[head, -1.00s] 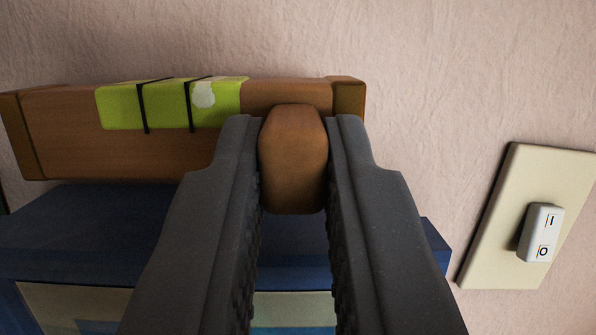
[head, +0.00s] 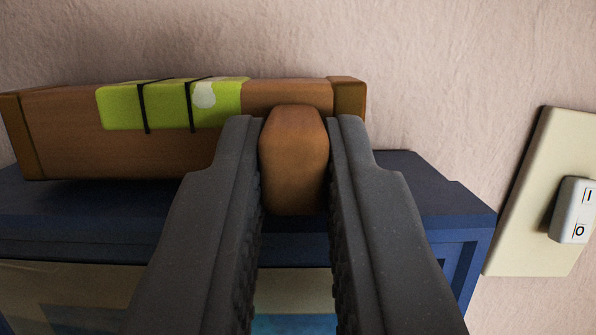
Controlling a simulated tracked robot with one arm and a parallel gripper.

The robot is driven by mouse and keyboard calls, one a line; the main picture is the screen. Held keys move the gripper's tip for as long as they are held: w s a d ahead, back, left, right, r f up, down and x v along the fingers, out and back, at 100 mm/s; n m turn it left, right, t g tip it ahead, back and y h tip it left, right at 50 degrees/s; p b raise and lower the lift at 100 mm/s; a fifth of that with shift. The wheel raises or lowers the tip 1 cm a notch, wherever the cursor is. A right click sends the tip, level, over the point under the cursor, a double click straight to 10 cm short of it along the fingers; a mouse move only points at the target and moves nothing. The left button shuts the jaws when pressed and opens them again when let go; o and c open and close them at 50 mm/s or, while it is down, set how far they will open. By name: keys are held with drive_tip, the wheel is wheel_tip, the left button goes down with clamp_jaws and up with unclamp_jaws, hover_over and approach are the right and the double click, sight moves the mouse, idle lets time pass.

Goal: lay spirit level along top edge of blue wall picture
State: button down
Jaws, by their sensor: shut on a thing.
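The spirit level (head: 75,120) is a brown bar with darker end caps and a green vial with two black lines. It lies level across the picture, over the top edge of the blue wall picture (head: 430,195). My gripper (head: 293,150) is shut on a brown knob-like part at the level's front, near its right end. The level's underside appears at or just above the blue frame's top; I cannot tell whether it touches. The blue top extends past the level's right end. My fingers hide the middle of the frame.
A cream switch plate (head: 530,235) with a white rocker switch (head: 574,210) is on the wall at the right, close to the picture frame's right end. The textured pinkish wall (head: 440,60) is bare above the level.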

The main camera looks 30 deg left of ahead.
drive_tip(key=shift+f, duration=0.25)
drive_tip(key=c, duration=1.3)
unclamp_jaws()
drive_tip(key=shift+s, duration=0.15)
drive_tip(key=b+v, duration=0.8)
drive_tip(key=v, duration=0.5)
drive_tip(key=shift+s+d+f, duration=0.15)
drive_tip(key=shift+d+f, duration=0.05)
drive_tip(key=shift+b, duration=0.3)
